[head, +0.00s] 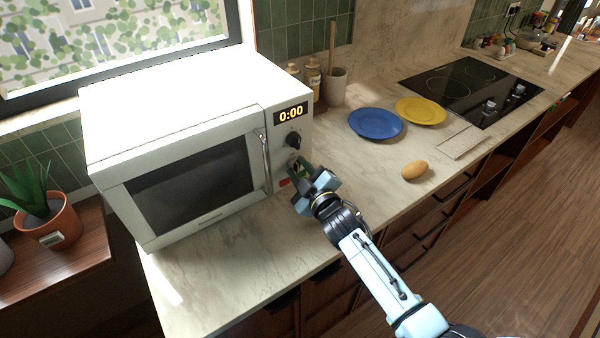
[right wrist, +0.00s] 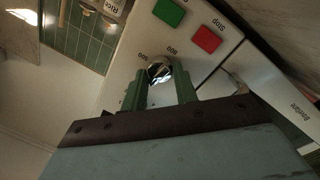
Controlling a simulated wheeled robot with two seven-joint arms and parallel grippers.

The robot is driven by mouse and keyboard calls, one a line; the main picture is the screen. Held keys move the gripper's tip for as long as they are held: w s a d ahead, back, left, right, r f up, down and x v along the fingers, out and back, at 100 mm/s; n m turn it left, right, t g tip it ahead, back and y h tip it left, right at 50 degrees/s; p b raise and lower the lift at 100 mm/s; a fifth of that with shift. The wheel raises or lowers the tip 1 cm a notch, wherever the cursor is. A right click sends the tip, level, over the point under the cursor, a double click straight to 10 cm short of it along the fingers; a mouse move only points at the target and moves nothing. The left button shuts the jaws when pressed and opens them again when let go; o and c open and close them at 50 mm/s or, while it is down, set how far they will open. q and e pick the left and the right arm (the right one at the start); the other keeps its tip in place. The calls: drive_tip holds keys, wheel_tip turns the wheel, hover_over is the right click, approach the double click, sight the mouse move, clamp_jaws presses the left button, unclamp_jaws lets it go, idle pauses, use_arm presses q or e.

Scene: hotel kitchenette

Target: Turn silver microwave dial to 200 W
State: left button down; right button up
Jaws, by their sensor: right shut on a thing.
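The white microwave (head: 185,140) stands on the counter, its door closed and its display (head: 290,114) reading 0:00. A black dial (head: 293,140) sits below the display. In the right wrist view the silver dial (right wrist: 160,70) is between the green fingertips of my right gripper (right wrist: 161,84), which is shut on it. In the head view my right gripper (head: 303,172) reaches the lower control panel and mostly hides the silver dial. My left gripper is not in view.
A green button (right wrist: 169,12) and a red Stop button (right wrist: 207,39) lie close to the dial. A blue plate (head: 376,124), yellow plate (head: 420,111) and potato-like item (head: 414,170) are on the counter to the right. A potted plant (head: 46,222) stands left.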

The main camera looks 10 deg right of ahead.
drive_tip(key=shift+a+f+n+b, duration=0.1)
drive_tip(key=shift+n+b, duration=0.3)
drive_tip(key=shift+n, duration=0.7)
drive_tip(key=o, duration=0.9)
drive_tip(key=shift+o, duration=0.2)
drive_tip(key=v, duration=1.3)
drive_tip(key=shift+s, duration=0.25)
